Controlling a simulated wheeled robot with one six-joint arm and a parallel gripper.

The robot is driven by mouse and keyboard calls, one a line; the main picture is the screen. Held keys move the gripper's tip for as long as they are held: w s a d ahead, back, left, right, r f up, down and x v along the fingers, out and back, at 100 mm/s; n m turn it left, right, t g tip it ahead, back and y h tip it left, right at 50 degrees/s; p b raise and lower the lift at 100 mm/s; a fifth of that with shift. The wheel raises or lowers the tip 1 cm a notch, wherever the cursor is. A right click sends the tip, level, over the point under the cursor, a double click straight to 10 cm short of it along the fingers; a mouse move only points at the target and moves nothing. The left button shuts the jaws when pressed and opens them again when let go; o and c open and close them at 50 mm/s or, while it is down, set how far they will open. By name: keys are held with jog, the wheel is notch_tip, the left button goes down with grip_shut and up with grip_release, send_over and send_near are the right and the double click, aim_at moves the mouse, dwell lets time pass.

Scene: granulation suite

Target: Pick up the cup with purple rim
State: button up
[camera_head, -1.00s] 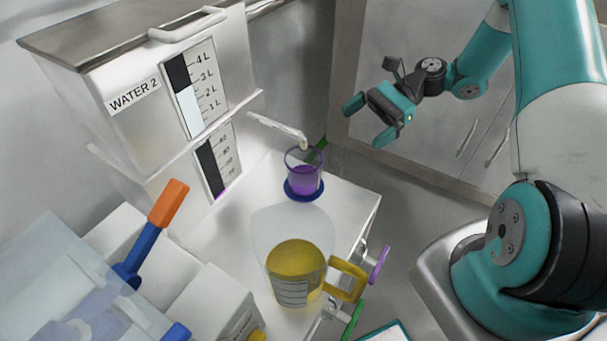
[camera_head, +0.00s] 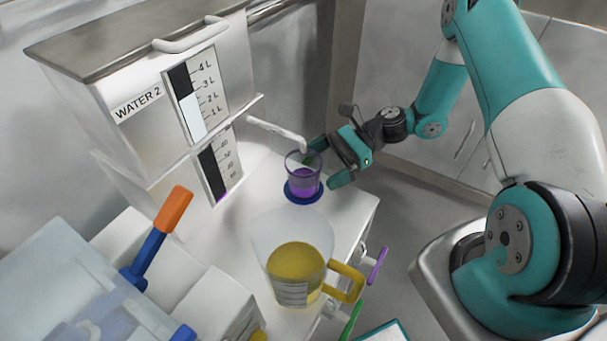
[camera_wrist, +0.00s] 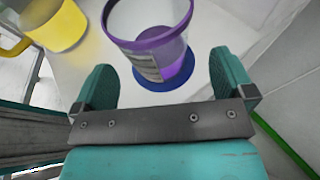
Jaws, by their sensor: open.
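The cup with purple rim (camera_head: 303,176) is clear, holds purple liquid and stands upright on a blue round base (camera_head: 304,195) under the dispenser spout. It also shows in the wrist view (camera_wrist: 150,42), ahead of the jaws. My gripper (camera_head: 325,166) is open, with one finger at the cup's far side and the other at its near right side. In the wrist view my gripper's fingers (camera_wrist: 163,85) stand apart, left and right of the cup's lower part. I cannot tell whether either finger touches the cup.
The WATER 2 dispenser (camera_head: 140,130) has a white spout (camera_head: 277,131) close above the cup. A large beaker of yellow liquid (camera_head: 295,265) with a yellow handle stands in front. An orange-and-blue tool (camera_head: 160,235) is at left. The white bench (camera_head: 352,205) is clear right of the cup.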

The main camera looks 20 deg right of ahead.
aim_at(318, 165)
jog(key=p+x, duration=0.1)
jog(key=x, duration=0.3)
jog(key=shift+s+a+f, duration=0.15)
jog(key=shift+a+f, duration=0.1)
jog(key=shift+a, duration=0.05)
jog(key=shift+c, duration=0.2)
jog(key=c, duration=1.6)
jog(key=shift+o, duration=0.2)
jog(key=shift+r, duration=0.15)
jog(key=shift+r, duration=0.6)
jog(key=d+b, duration=0.3)
jog(key=d, duration=1.5)
jog(key=shift+w+b, duration=0.35)
